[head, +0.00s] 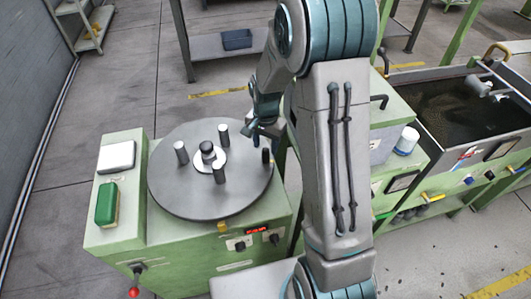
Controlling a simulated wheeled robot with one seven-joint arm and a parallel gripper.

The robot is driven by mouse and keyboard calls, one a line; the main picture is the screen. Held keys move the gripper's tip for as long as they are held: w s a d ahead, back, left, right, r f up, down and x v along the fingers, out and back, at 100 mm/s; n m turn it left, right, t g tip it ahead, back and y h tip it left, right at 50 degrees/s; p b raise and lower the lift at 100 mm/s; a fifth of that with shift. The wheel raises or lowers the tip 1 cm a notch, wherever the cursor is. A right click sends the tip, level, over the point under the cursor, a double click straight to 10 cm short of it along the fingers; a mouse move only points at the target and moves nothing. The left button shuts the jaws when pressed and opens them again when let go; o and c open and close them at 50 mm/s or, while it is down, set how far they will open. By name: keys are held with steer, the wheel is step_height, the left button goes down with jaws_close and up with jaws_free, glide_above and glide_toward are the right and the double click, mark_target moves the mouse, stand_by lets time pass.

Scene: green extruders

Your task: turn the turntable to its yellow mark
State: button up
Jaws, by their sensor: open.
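The turntable (190,196) is a round grey disc on top of a green machine cabinet. Several short upright grey posts, such as the one at the left (181,153), stand on it around a central hub (208,155). A darker post (265,156) stands near its right edge. A small yellow mark (222,226) shows at the disc's front edge; I cannot tell whether it is on the disc or the cabinet. My gripper (262,133) is open above the disc's right rear edge, close to the dark post. I cannot tell whether it touches the post.
A green box (107,203) and a white box (116,156) lie on the cabinet's left side. A lever with a red knob (134,291) sticks out in front. A red display (256,231) and knobs are on the front. A dark-filled trough (470,107) stands right.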

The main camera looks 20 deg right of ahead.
mark_target(266, 154)
steer(key=shift+f, duration=2.7)
jaws_close()
